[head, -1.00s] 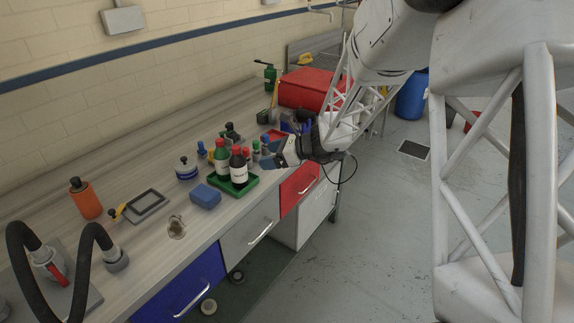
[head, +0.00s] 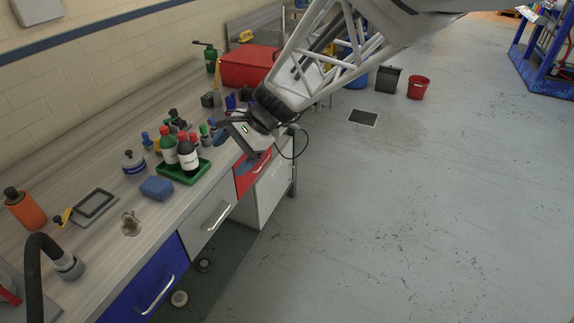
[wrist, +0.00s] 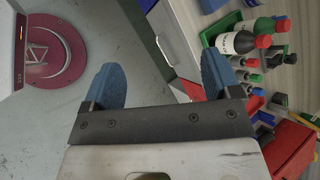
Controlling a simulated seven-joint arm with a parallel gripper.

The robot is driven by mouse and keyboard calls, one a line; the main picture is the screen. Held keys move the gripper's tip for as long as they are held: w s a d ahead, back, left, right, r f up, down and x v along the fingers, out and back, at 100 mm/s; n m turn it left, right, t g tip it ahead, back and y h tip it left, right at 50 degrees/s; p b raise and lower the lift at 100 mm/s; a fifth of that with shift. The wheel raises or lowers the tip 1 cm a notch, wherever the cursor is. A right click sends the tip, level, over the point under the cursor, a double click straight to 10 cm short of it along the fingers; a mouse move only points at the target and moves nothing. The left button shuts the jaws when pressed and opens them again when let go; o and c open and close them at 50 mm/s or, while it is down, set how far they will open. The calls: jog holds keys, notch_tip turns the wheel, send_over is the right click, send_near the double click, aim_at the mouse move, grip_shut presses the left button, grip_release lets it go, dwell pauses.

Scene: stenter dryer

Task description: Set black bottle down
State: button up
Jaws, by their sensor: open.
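The black bottle (head: 188,157), with a red cap and white label, stands upright in the green tray (head: 203,167) on the bench. A green bottle (head: 168,147) with a red cap stands beside it. In the wrist view the black bottle (wrist: 236,42) lies to the right, outside the jaws. My gripper (head: 234,143) is open and empty, to the right of the tray and apart from the bottle, near the bench's front edge. Its two blue fingers (wrist: 162,80) are spread in the wrist view, with floor and drawer fronts behind them.
A blue block (head: 156,188) sits in front of the tray. Several small bottles crowd behind it. A red box (head: 247,68) stands farther back on the bench. Blue, grey and red drawers (head: 252,172) face the open floor on the right.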

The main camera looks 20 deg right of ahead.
jog(key=s+d+r+n+h, duration=0.1)
jog(key=s+d+n+h, duration=0.1)
jog(key=s, duration=0.5)
jog(key=s+d+r+n+h, duration=0.1)
jog(key=s+d+n+h, duration=0.2)
jog(key=s, duration=0.4)
jog(key=s+d+r+n+t+h, duration=0.1)
jog(key=s+d+n+h, duration=0.2)
jog(key=s+n, duration=0.3)
jog(key=shift+s+d+r+n, duration=0.3)
jog(key=shift+s+d+r, duration=0.05)
jog(key=shift+s+d, duration=0.35)
